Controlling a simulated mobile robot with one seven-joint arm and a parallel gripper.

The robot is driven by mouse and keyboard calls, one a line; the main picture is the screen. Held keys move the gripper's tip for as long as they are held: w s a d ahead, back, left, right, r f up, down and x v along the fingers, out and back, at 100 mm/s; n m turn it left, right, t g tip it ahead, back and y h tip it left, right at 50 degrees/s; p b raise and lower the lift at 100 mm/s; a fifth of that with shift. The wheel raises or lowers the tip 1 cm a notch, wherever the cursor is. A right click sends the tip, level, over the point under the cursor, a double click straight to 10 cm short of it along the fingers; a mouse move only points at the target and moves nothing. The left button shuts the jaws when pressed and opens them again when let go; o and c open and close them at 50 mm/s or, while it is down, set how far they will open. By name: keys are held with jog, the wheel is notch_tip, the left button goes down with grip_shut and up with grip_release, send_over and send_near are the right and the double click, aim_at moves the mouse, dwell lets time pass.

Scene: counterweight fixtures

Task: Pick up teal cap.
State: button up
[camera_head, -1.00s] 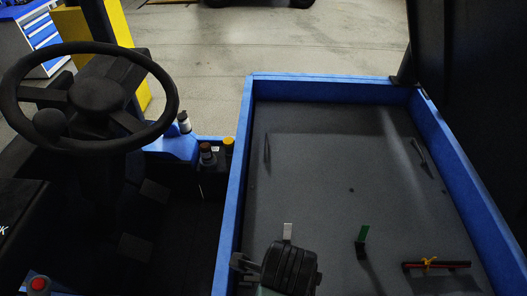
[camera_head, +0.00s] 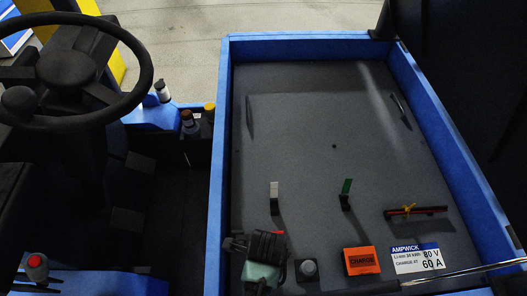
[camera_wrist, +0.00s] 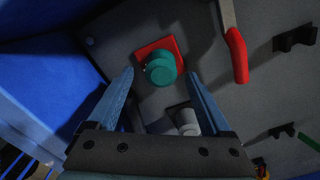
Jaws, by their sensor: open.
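The teal cap (camera_wrist: 160,70) is a round knob on a red square plate, upper middle of the wrist view. My gripper (camera_wrist: 160,76) is open, with one blue finger on each side of the cap in that view. The fingertips look apart from it, and I cannot tell how far above it they are. In the head view the cap is not visible; the dark end of my arm (camera_head: 266,246) is over the lower left of the grey bed.
A red-handled lever (camera_wrist: 236,55) stands close to the right of the cap. A grey knob (camera_wrist: 187,120) is below it. A blue wall (camera_wrist: 40,70) is at left.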

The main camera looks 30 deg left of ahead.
jog(key=shift+f, duration=0.9)
jog(key=c, duration=0.9)
jog(key=shift+r, duration=0.1)
notch_tip(320, 180, up, 10)
jog(key=shift+f, duration=0.1)
